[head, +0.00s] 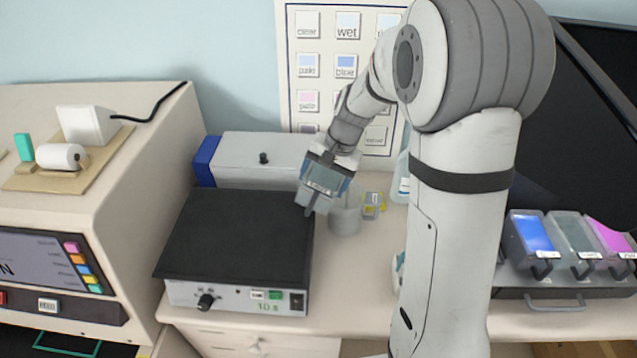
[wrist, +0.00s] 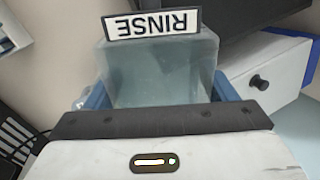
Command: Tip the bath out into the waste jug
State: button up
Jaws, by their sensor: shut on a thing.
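My gripper (head: 318,197) is shut on the bath (wrist: 160,70), a see-through grey-blue tub. In the wrist view its blue fingers clasp the tub from both sides, and its white label RINSE reads upside down. In the head view the gripper is above the right edge of the black-topped device, and the tub is hard to make out there. A pale grey round vessel (head: 345,219) stands just right of and below the gripper. I cannot tell whether it is the waste jug, and no other jug is clearly visible.
The black-topped device (head: 240,235) lies under and left of the gripper, with a grey box (head: 265,160) behind it. A tray (head: 555,297) with blue, grey and pink baths is at the right.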

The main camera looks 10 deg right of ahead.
jog(key=shift+r+t+y+b, duration=0.3)
jog(key=shift+y+b, duration=0.9)
jog(key=shift+b, duration=0.85)
jog(key=shift+d+r+y+b, duration=0.15)
jog(key=shift+y+b, duration=1.05)
jog(key=shift+b, duration=0.55)
jog(key=shift+s+d+f+t+y+b, duration=0.1)
jog(key=shift+d+t+y+b, duration=0.15)
jog(key=shift+y+b, duration=0.8)
jog(key=shift+s+d+f+t+y+b, duration=0.1)
jog(key=shift+d+t+y+b, duration=0.15)
jog(key=shift+y+b, duration=0.75)
jog(key=shift+d+f+t+y+b, duration=0.25)
jog(key=shift+y+b, duration=0.5)
jog(key=shift+b, duration=0.7)
jog(key=shift+d+f+t+y+b, duration=0.15)
jog(key=shift+d+y+b, duration=0.4)
jog(key=shift+b, duration=0.9)
jog(key=shift+s+a+r+h+p, duration=0.15)
jog(key=shift+a+r+h+p, duration=0.1)
jog(key=shift+a+r+p, duration=0.25)
jog(key=shift+d+f, duration=0.1)
jog(key=shift+f, duration=0.15)
